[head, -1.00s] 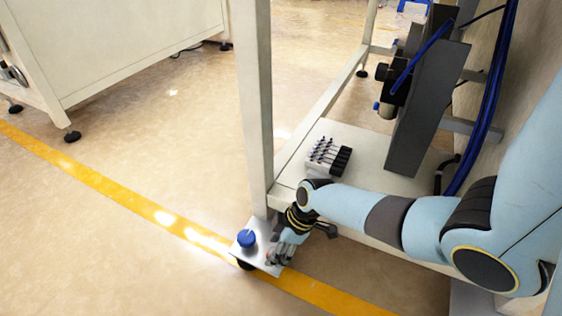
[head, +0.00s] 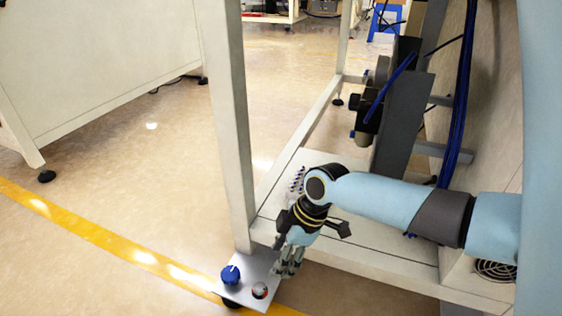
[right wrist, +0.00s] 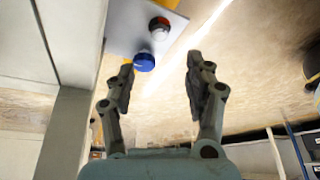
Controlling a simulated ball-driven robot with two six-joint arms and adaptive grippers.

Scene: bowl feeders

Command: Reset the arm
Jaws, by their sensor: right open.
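My right arm comes in from the right in the head view, light blue with dark joints. My right gripper (head: 291,262) hangs downward at the front corner of the machine frame, beside a small grey panel (head: 258,268). My left gripper is not in view.
A white frame post (head: 228,130) rises just behind the panel. A white shelf (head: 360,253) lies under my right forearm, with a dark grey machine part (head: 402,125) above it. A yellow line (head: 100,238) crosses the open floor at left.

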